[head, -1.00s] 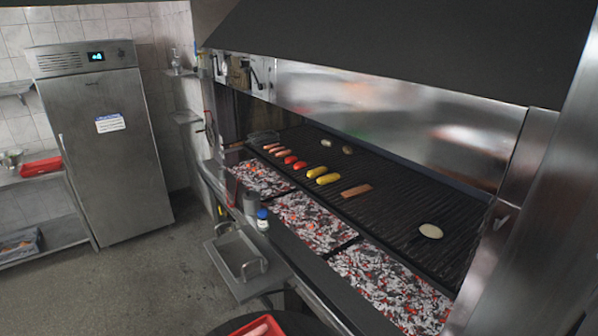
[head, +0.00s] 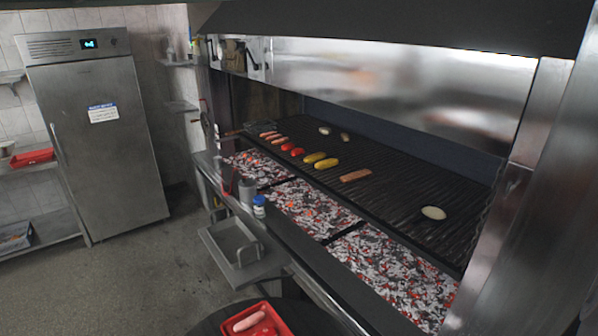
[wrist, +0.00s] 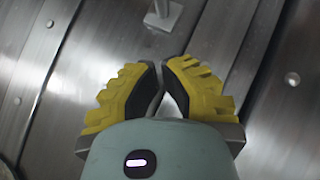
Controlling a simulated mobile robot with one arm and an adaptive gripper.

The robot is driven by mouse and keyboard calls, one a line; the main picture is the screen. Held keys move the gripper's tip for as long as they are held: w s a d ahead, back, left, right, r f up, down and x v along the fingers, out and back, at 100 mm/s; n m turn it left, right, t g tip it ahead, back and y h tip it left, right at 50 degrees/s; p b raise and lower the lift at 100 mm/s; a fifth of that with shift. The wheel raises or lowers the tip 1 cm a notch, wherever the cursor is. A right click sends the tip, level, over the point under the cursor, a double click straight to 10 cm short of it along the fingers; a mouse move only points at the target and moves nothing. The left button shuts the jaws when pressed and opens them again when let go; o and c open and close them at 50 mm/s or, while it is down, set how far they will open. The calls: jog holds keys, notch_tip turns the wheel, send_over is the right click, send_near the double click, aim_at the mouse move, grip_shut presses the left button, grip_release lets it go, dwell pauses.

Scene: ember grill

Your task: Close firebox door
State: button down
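A broad stainless panel (head: 400,85) hangs over the grill opening beneath the dark hood; I take it as the firebox door. The opening below it stands open, with the grill and coals in plain view. My gripper (wrist: 161,68) shows in the wrist view only. Brushed, riveted metal fills the view behind the fingers. A small metal bracket (wrist: 164,14) is just beyond the fingertips, apart from them in the picture. Whether it belongs to the door I cannot tell.
Sausages, peppers, corn and a patty lie on the grill grate (head: 400,195), above glowing coals (head: 310,208). A bottle (head: 259,207) stands on the front ledge. A metal tray (head: 232,243) juts out in front. A steel fridge (head: 105,150) stands left; open floor (head: 130,280) lies between.

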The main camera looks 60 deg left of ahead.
jog(key=shift+w+d+f+p, duration=0.35)
jog(key=shift+d+f+p, duration=0.15)
jog(key=shift+f+p, duration=0.45)
jog(key=shift+w+d+f+p, duration=0.3)
jog(key=shift+d+f+p, duration=0.25)
jog(key=shift+p, duration=0.75)
jog(key=shift+w+d+f+p, duration=0.4)
jog(key=shift+f+p, duration=0.5)
jog(key=shift+p, duration=0.2)
jog(key=shift+f, duration=0.1)
